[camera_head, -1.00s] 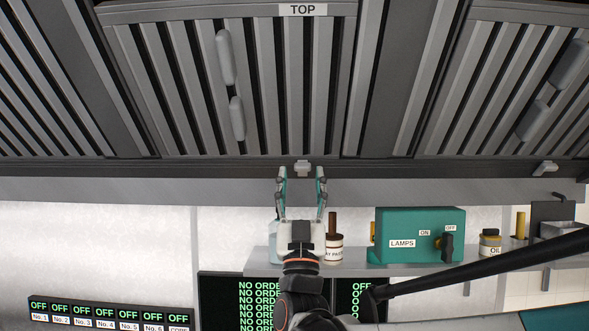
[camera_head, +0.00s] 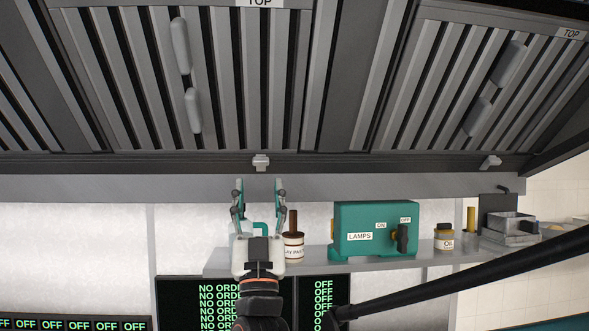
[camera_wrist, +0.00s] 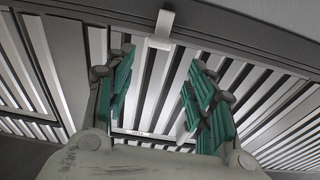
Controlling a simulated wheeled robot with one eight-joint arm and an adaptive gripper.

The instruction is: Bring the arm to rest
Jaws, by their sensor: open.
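My gripper (camera_head: 259,190) is open and empty, its two green-padded fingers pointing up in front of the pale wall, just below the hood's lower edge. The wrist view shows the same gripper (camera_wrist: 160,100) with its fingers spread wide and nothing between them. Past the fingertips in that view are the slatted hood filters (camera_wrist: 150,85) and a small light-grey latch (camera_wrist: 159,30). In the head view the latch (camera_head: 261,162) sits on the hood edge above the gripper.
A shelf (camera_head: 310,265) behind my gripper carries a brown-topped jar (camera_head: 293,245), a teal LAMPS switch box (camera_head: 375,228), an oil jar (camera_head: 444,238) and a metal tray (camera_head: 513,230). Order screens (camera_head: 220,297) hang below. The slatted hood (camera_head: 180,90) overhangs everything.

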